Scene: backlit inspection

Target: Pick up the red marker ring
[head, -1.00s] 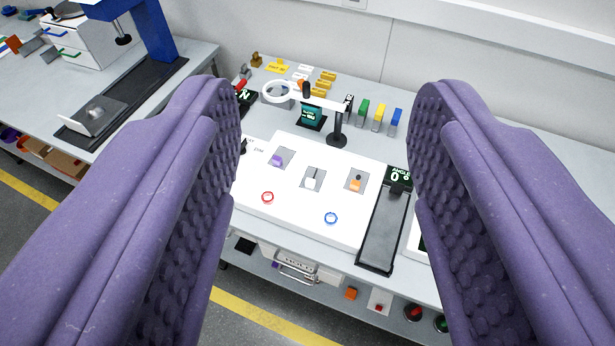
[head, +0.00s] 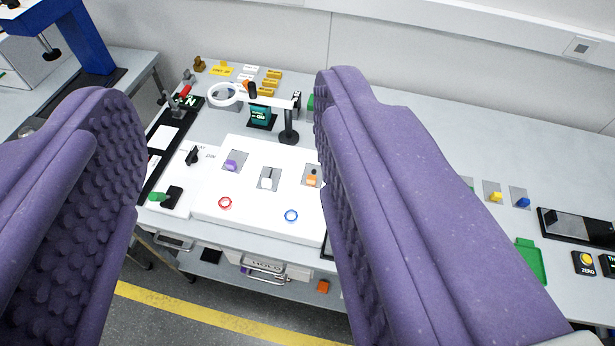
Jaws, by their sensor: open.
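The red marker ring (head: 225,203) lies flat near the front left of the white backlit panel (head: 255,215) on the bench. My gripper (head: 232,95) has its two purple, studded fingers wide apart, with nothing between them. In the picture the ring shows in the gap between the fingers, well beyond and below them. A blue ring (head: 291,216) lies to its right on the same panel.
On the panel stand a purple piece (head: 231,165), a white piece (head: 266,183) and an orange piece (head: 312,180). A magnifier lamp (head: 289,130) stands behind. A green-handled lever (head: 165,198) is left of the panel. My right finger hides part of the bench.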

